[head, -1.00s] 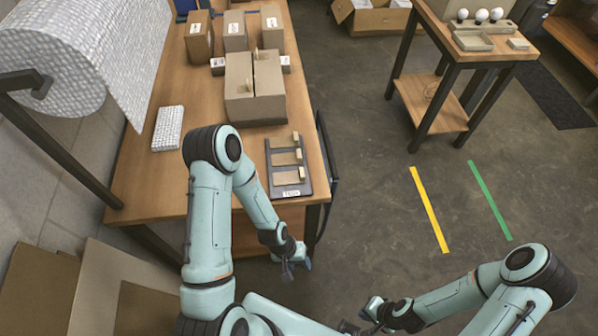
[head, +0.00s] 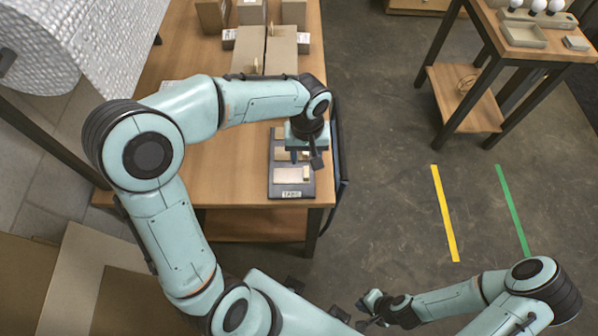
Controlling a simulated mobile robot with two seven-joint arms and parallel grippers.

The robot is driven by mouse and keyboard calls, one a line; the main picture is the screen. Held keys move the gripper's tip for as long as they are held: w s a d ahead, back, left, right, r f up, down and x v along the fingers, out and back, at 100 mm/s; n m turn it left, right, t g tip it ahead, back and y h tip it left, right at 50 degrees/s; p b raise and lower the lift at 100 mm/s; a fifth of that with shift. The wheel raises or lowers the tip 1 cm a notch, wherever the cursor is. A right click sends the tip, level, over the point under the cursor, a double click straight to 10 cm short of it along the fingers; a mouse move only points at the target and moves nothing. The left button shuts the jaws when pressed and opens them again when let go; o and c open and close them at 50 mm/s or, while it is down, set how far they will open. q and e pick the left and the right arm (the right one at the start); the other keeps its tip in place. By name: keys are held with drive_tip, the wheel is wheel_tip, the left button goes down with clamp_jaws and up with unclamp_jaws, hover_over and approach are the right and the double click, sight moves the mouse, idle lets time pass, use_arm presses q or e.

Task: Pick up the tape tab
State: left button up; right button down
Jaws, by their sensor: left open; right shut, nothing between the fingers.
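A dark tray (head: 273,184) with a white label lies at the near right of the wooden workbench. A tan tape tab (head: 288,174) with a small raised end lies flat in its front slot. Further tabs behind it are mostly hidden by my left arm. My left gripper (head: 305,158) is open and points down over the middle of the tray; whether its fingers touch a tab cannot be told. My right gripper (head: 366,313) is shut and empty, low over the floor at the bottom of the head view.
A tan cardboard box (head: 280,54) stands behind the tray, with smaller boxes (head: 251,12) further back. A bubble-wrap roll (head: 40,50) is at the left. A side table (head: 520,33) with bulbs stands at the right.

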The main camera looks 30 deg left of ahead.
sight(306, 172)
use_arm(q)
wheel_tip(306, 172, down, 3)
drive_tip(key=shift+w+r, duration=0.1)
drive_tip(key=shift+w, duration=0.05)
wheel_tip(306, 172, down, 6)
drive_tip(key=shift+r, duration=0.15)
clamp_jaws()
